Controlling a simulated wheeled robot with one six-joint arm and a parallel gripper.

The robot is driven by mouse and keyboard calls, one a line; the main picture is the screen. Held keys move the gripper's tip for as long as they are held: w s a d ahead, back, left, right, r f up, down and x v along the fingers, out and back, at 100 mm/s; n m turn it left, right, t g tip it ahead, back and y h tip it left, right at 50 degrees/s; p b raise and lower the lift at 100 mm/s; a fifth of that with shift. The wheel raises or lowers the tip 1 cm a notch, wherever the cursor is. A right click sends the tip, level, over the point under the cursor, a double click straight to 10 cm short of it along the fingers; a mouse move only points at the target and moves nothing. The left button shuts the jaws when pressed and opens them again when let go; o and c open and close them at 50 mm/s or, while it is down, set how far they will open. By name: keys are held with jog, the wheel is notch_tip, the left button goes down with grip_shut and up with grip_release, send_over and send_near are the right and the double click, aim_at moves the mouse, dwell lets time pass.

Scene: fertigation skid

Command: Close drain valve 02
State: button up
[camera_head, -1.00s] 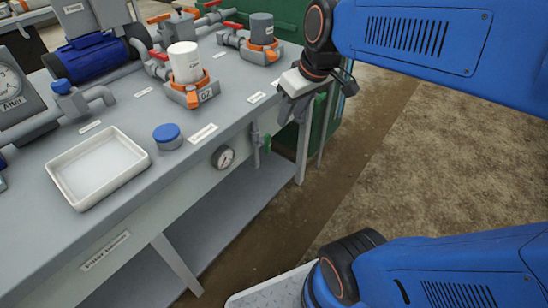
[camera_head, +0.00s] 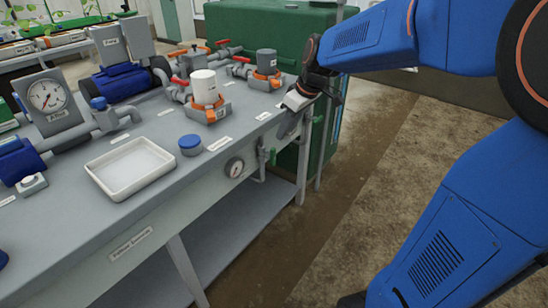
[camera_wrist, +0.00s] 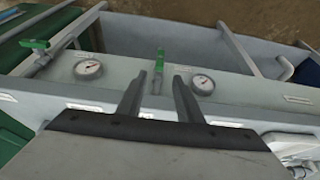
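A drain valve with a green handle (camera_head: 273,157) hangs on a grey pipe at the bench front, beside a round gauge. In the wrist view a green-handled valve (camera_wrist: 161,57) stands upright between two gauges, in line with the gap between my fingers. Another green-handled valve (camera_wrist: 37,46) is at the left, its handle lying slantwise. I cannot read which one is 02. My gripper (camera_wrist: 160,75) is open and empty, its two fingers apart; in the head view my gripper (camera_head: 288,124) is at the bench's front edge, above and right of the visible valve.
A pressure gauge (camera_head: 234,167) sits on the front. A green tank (camera_head: 275,32) stands behind.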

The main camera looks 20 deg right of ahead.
aim_at(275, 152)
jog(key=x, duration=1.4)
jog(key=shift+f, duration=0.25)
grip_shut()
